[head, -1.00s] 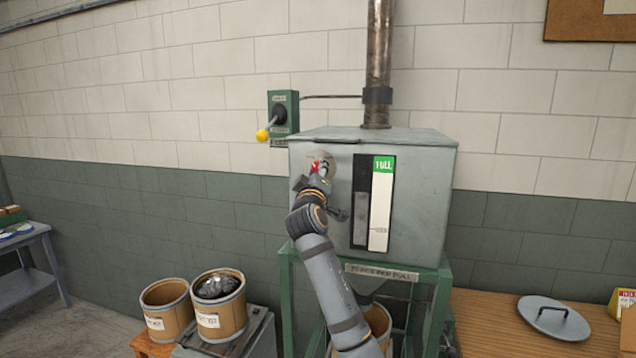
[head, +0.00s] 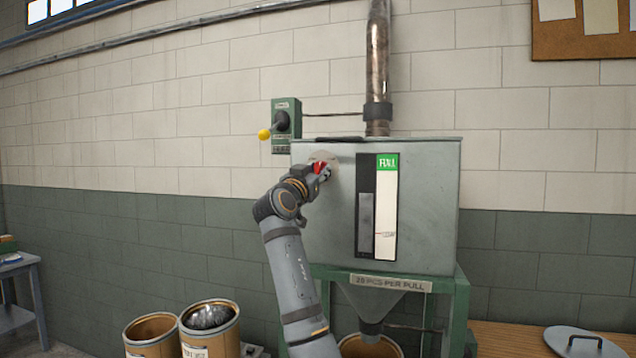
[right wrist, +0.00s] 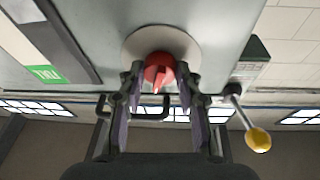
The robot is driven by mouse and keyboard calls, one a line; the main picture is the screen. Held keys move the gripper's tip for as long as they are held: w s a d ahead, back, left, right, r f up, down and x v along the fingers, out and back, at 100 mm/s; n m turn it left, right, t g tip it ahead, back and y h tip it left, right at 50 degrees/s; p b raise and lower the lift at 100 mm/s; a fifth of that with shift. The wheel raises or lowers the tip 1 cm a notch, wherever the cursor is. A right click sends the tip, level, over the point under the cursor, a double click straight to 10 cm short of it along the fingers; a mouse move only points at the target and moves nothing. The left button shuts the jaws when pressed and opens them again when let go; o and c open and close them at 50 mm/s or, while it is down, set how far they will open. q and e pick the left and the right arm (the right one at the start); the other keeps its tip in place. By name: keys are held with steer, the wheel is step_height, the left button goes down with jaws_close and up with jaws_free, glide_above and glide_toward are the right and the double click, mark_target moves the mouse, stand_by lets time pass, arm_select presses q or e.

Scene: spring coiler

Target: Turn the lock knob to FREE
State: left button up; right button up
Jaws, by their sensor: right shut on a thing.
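The red lock knob (right wrist: 158,70) sits on a round pale plate (right wrist: 150,42) on the front of the grey metal hopper (head: 420,215). In the head view the knob (head: 319,168) shows just past my right gripper (head: 324,172). In the right wrist view the two fingers of my right gripper (right wrist: 158,82) are closed on either side of the knob, and its pointer faces down in that picture. Any lettering on the plate is too small to read. My left gripper is not in view.
A green wall box (head: 286,122) with a yellow-ended lever (head: 264,134) is close to the hopper's left. A level gauge (head: 385,210) marked FULL is right of the knob. Drums (head: 212,330) stand at lower left. A round lid (head: 583,342) lies on the wooden bench.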

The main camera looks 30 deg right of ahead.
steer(key=m+g, duration=0.1)
steer(key=m, duration=0.4)
steer(key=shift+w+a+r+g+h, duration=0.1)
steer(key=shift+r+g+h, duration=0.1)
steer(key=shift+g+h, duration=0.15)
steer(key=shift+m+g, duration=0.45)
steer(key=shift+m, duration=0.55)
steer(key=o, duration=1.1)
steer(key=shift+o, duration=0.2)
steer(key=v, duration=1.2)
